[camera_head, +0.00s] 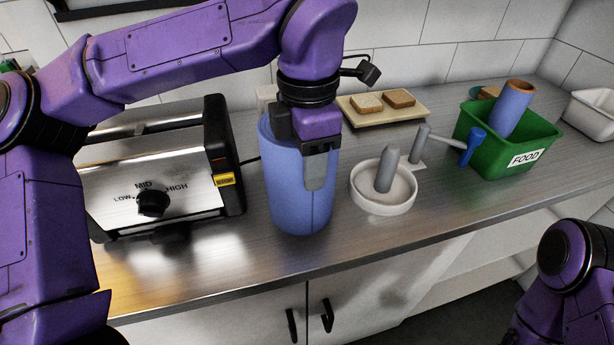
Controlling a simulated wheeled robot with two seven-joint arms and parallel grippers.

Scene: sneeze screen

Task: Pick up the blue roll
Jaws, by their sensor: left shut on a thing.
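A large blue roll (284,195) stands upright at the middle of the steel counter, near its front part. My left gripper (311,160) comes down over the top of it, shut on its wall, with one grey finger flat against the outer front side. The other finger is hidden. I cannot tell whether the roll's base touches the counter or hangs just above it. My right gripper is out of the picture; only part of my right arm shows at the lower right.
A toaster (165,185) stands close left of the roll. A white round holder (383,200) with a grey post is close right. Farther right is a green FOOD bin (508,153) holding a brown-cored blue cylinder (512,108). A board (390,112) with bread lies behind.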

